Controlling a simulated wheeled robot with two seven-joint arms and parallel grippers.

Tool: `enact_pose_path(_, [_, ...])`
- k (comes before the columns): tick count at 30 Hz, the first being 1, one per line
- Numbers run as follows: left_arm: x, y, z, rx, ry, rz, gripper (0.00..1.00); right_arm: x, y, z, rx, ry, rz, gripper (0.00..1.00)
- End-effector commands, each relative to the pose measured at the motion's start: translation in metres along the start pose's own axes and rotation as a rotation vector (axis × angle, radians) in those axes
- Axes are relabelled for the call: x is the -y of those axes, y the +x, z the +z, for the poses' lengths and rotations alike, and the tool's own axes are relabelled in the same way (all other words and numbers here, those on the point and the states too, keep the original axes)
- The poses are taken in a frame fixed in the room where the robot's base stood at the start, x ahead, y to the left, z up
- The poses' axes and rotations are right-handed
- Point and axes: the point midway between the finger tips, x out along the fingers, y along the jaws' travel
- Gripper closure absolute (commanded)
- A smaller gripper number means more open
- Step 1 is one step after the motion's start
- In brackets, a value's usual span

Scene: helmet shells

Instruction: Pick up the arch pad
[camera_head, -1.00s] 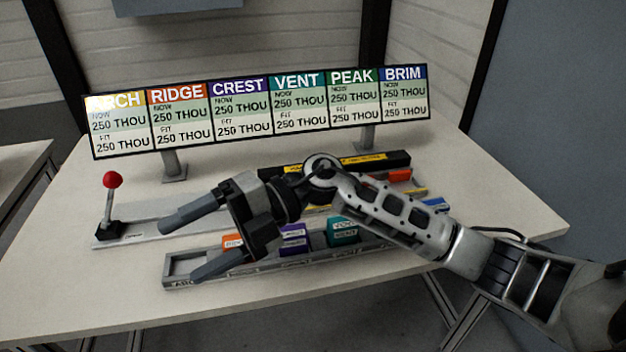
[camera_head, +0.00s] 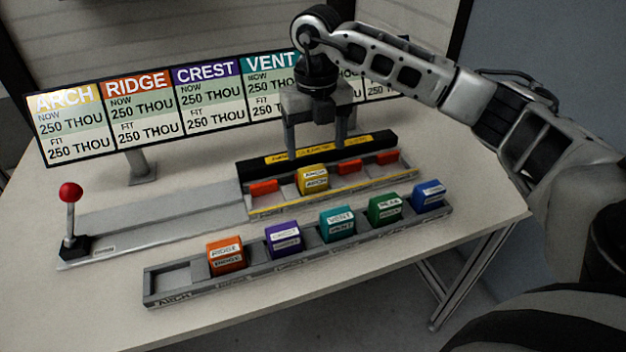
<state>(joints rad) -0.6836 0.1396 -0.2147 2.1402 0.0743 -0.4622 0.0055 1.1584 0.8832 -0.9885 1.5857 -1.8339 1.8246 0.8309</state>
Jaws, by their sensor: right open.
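The yellow arch pad (camera_head: 313,179) stands upright in a slot of the rear fixture (camera_head: 262,209), between red-orange blocks. My right gripper (camera_head: 318,150) is open and points down, its two fingers above and behind the arch pad, with clear space between them. It appears empty. The front rack (camera_head: 155,296) has an empty compartment at its left end, marked ARCH. My left gripper is out of view.
The front rack holds the orange ridge (camera_head: 226,256), purple crest (camera_head: 284,241), teal vent (camera_head: 337,224), green peak (camera_head: 385,209) and blue brim (camera_head: 429,195) pads. A red-knobbed lever (camera_head: 70,193) stands left. A sign board (camera_head: 140,113) stands behind, partly hidden by my right arm.

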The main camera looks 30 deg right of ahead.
Motion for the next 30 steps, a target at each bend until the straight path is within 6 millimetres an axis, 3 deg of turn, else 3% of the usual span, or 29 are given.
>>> enact_pose_path(3, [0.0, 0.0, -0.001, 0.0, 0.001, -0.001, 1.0, 0.0, 0.018, 0.0, -0.001, 0.0, 0.0, 0.25])
enact_pose_path(11, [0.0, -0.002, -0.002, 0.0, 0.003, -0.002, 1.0, -0.002, 0.037, 0.0, -0.003, -0.001, 0.001, 0.25])
enact_pose_path(18, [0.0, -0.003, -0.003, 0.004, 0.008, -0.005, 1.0, -0.005, 0.072, 0.001, -0.001, -0.002, 0.002, 0.25])
enact_pose_path(28, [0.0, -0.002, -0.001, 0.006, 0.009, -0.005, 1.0, -0.005, 0.079, 0.002, 0.001, -0.003, 0.003, 0.25])
enact_pose_path(30, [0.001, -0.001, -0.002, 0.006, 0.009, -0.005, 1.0, -0.005, 0.079, 0.002, 0.001, -0.003, 0.003, 0.45])
